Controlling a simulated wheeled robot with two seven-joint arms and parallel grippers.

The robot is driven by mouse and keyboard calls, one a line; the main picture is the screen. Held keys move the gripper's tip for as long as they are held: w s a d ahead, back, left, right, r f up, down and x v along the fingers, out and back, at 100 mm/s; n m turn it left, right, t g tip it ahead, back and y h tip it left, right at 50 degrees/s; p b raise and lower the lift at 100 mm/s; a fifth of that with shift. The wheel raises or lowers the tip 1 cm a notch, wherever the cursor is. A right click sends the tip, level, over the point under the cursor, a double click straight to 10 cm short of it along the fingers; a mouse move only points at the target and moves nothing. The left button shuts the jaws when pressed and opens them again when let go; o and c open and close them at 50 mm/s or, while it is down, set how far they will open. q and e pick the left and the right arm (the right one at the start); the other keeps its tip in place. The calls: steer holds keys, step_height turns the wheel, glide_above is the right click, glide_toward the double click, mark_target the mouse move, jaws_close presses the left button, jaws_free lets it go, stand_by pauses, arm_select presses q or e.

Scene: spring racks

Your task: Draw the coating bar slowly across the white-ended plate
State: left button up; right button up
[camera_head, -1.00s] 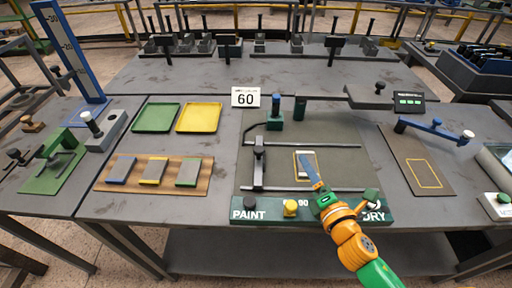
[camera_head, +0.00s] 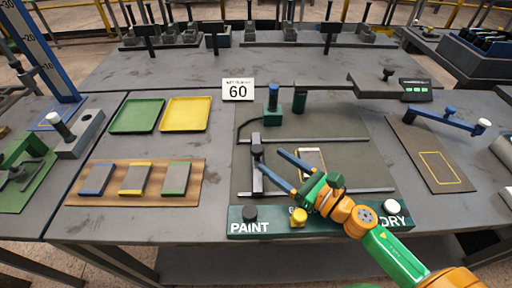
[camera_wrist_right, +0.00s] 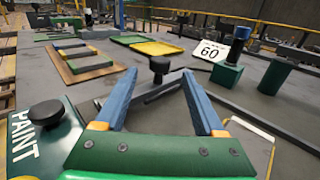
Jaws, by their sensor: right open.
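The coating bar (camera_head: 257,172) is a dark bar with a black knob (camera_head: 256,150), lying across two dark rails at the left of the green-grey bed (camera_head: 350,125). The white-ended plate (camera_head: 313,157) lies in a yellow outline to its right, partly hidden by my gripper. My right gripper (camera_head: 268,160) has its blue fingers spread and pointing left at the bar. In the right wrist view the knob (camera_wrist_right: 159,65) appears between and beyond the open fingertips (camera_wrist_right: 158,78); I cannot tell whether they touch anything. My left gripper is out of view.
A front panel (camera_head: 340,215) carries PAINT and DRY labels and several buttons. Blue and green posts (camera_head: 272,103) and a "60" sign (camera_head: 237,90) stand behind the bed. Green and yellow trays (camera_head: 186,114) and a wooden board (camera_head: 110,193) with several plates lie left.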

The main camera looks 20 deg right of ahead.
mark_target(262, 153)
steer(key=shift+w+a+r, duration=0.1)
steer(key=shift+w+a, duration=0.05)
steer(key=shift+w, duration=0.05)
steer(key=shift+p+x, duration=0.45)
steer(key=shift+x, duration=0.6)
steer(key=shift+p+x, duration=0.6)
steer(key=shift+x, duration=1.5)
jaws_close()
